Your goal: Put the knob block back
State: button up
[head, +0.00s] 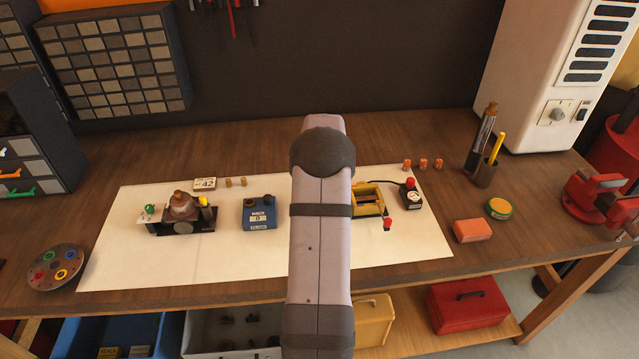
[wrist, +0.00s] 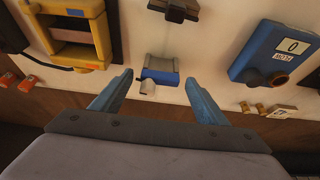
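A small blue and grey block with a pale round knob (wrist: 160,70), which looks like the knob block, rests on the white sheet in the wrist view. My gripper (wrist: 159,79) is open, with its two blue fingers apart on either side of the near end of this block. I see no contact between fingers and block; the height of the fingers above it is hard to tell. In the head view my arm hides the block and the fingers. A dark bracket-like piece (wrist: 176,10) lies beyond the block, partly cut off by the picture edge.
A blue box marked 0 (head: 259,215) stands left of my arm; a yellow box (head: 367,201) stands right. Farther left is a dark fixture (head: 182,221). A small numbered plate (head: 205,184) lies behind. The front of the white sheet (head: 240,265) is mostly clear.

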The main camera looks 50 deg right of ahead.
jog(key=shift+r, duration=0.1)
jog(key=shift+s+r, duration=0.1)
jog(key=shift+r, duration=0.35)
jog(key=b+v, duration=0.3)
jog(key=v, duration=0.8)
jog(key=shift+a, duration=0.15)
jog(key=w+a+f+n+g+y, duration=0.1)
jog(key=w+a+f+n, duration=0.1)
jog(key=a, duration=1)
jog(key=w+a+f+n+y, duration=0.1)
jog(key=a+f+n, duration=0.15)
jog(key=a, duration=0.95)
jog(key=s+a+f+n+g, duration=0.1)
jog(key=s+a+f+n, duration=0.1)
jog(key=s+a, duration=0.5)
jog(key=s+a+f+n+g+y, duration=0.1)
jog(key=s+a+f, duration=0.3)
jog(key=a, duration=0.9)
jog(key=s+n, duration=0.1)
jog(key=s, duration=0.2)
jog(key=shift+f, duration=0.4)
